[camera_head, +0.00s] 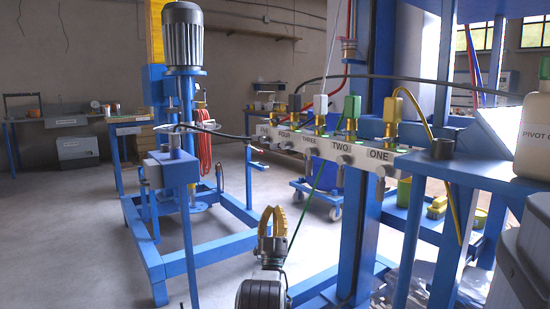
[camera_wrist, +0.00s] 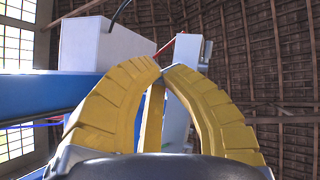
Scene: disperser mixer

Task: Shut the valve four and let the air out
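The valve manifold (camera_head: 325,152) is a pale bar with labels reading FOUR, THREE, TWO and ONE from left to right. The FOUR label (camera_head: 285,132) is near its left end, beside a partly hidden label. Above it a dark grey plug (camera_head: 294,103) stands on a brass fitting. White, green and beige plugs stand over the other labels. Small round ends show along the bar's lower front; how valve four is set cannot be told. My gripper (camera_head: 273,210) is below the manifold, pointing up, clear of it. In the wrist view its yellow fingertips (camera_wrist: 161,68) meet, with nothing held.
A blue post (camera_head: 357,210) and blue shelf (camera_head: 455,168) stand right of my gripper. The mixer with its grey motor (camera_head: 184,38) stands left on a blue frame. A green hose (camera_head: 308,200) hangs beside my gripper. Floor at the left is clear.

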